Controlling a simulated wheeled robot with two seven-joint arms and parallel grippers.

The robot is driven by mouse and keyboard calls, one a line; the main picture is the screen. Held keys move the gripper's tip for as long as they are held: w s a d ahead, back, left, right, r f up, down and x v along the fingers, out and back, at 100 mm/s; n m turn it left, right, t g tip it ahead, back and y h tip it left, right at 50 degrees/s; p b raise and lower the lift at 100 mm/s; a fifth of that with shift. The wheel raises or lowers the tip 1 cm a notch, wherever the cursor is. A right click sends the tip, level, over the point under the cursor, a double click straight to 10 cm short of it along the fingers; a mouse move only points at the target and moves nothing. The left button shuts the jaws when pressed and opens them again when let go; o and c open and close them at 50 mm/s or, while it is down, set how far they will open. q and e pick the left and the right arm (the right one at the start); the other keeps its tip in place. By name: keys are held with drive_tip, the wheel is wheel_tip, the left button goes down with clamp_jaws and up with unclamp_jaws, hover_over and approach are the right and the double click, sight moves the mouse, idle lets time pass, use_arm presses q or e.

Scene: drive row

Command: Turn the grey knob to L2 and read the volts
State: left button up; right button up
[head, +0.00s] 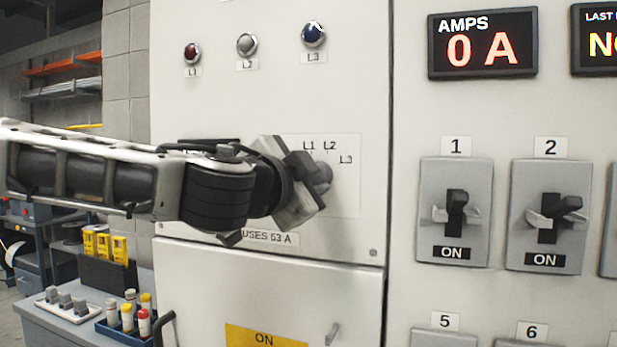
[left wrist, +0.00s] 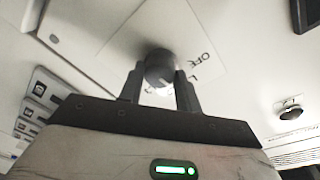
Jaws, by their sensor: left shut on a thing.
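The grey knob (head: 323,176) sits on a pale plate (head: 347,195) on the white cabinet door, with labels L1, L2 and L3 above and to its right. My left gripper (head: 309,180) is shut on the knob from the left and hides much of it. In the left wrist view the two fingers (left wrist: 158,90) stand either side of the knob (left wrist: 157,65), and the word OFF shows beside it. Which label the knob points to cannot be told. No volts reading is in view. My right gripper is not in view.
Lamps L1 red (head: 192,53), L2 grey (head: 247,44) and L3 blue (head: 313,35) are above. The AMPS display (head: 482,43) reads 0 A. Switches 1 (head: 455,212) and 2 (head: 548,216) show ON. A bench (head: 65,330) with fuses stands at lower left.

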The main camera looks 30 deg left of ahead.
use_arm(q)
drive_tip(key=shift+m+p, duration=0.3)
drive_tip(key=shift+m, duration=2.4)
drive_tip(key=o, duration=1)
drive_tip(key=shift+c, duration=0.2)
drive_tip(key=shift+s, duration=0.1)
